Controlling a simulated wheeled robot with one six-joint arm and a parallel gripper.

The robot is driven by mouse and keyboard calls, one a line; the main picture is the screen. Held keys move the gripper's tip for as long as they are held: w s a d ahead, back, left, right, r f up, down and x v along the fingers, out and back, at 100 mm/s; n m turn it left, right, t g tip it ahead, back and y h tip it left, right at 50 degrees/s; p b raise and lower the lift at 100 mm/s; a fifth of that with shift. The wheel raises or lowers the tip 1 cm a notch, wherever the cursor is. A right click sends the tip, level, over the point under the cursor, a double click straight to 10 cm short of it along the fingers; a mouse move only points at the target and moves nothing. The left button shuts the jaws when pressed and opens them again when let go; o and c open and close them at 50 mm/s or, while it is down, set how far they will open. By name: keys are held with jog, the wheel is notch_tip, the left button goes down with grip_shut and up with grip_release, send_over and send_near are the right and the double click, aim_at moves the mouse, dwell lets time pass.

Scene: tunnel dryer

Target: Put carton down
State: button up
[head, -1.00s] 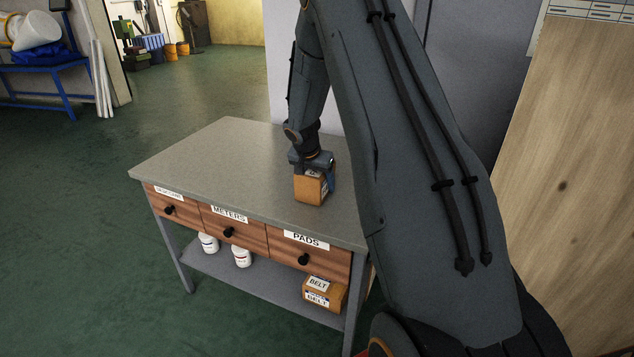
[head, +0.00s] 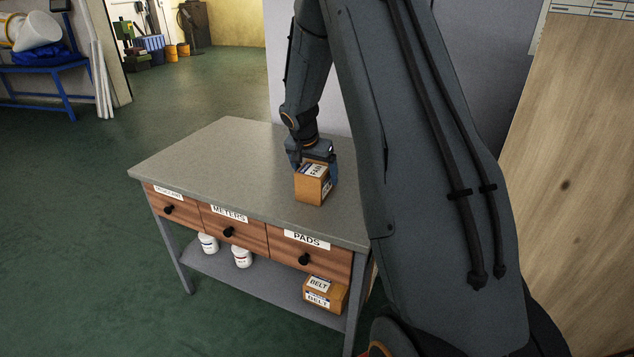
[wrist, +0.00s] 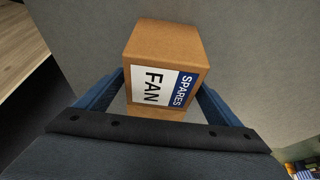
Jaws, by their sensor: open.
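A brown carton (head: 311,186) stands upright on the grey top of the workbench (head: 225,165), towards its right end. In the wrist view the carton (wrist: 170,52) carries a white and blue label reading SPARES FAN. My gripper (head: 314,163) is open just behind and above the carton in the head view. In the wrist view its blue fingers (wrist: 160,85) are spread either side of the carton's near end, with gaps visible.
The bench has drawers, including METERS (head: 229,229) and PADS (head: 305,258). White jars (head: 242,256) and BELT cartons (head: 322,290) sit on its lower shelf. The bench top left of the carton is clear. A wooden panel (head: 570,180) stands at the right.

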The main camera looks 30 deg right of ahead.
jog(key=b+v, duration=0.1)
jog(key=v, duration=0.6)
jog(key=shift+a+r, duration=0.1)
jog(key=shift+r, duration=0.05)
jog(key=s+a+n+y, duration=0.1)
jog(key=s+a+n, duration=0.2)
jog(key=s+a, duration=0.3)
jog(key=s+a+f+n+g+y, duration=0.1)
jog(key=s+a+n, duration=0.3)
jog(key=s, duration=1)
jog(key=s+a+f+n+g+y, duration=0.1)
jog(key=s+a+n, duration=0.2)
jog(key=s+a, duration=0.5)
jog(key=shift+s+f+y, duration=0.25)
jog(key=shift+s+y, duration=0.05)
jog(key=shift+s, duration=0.75)
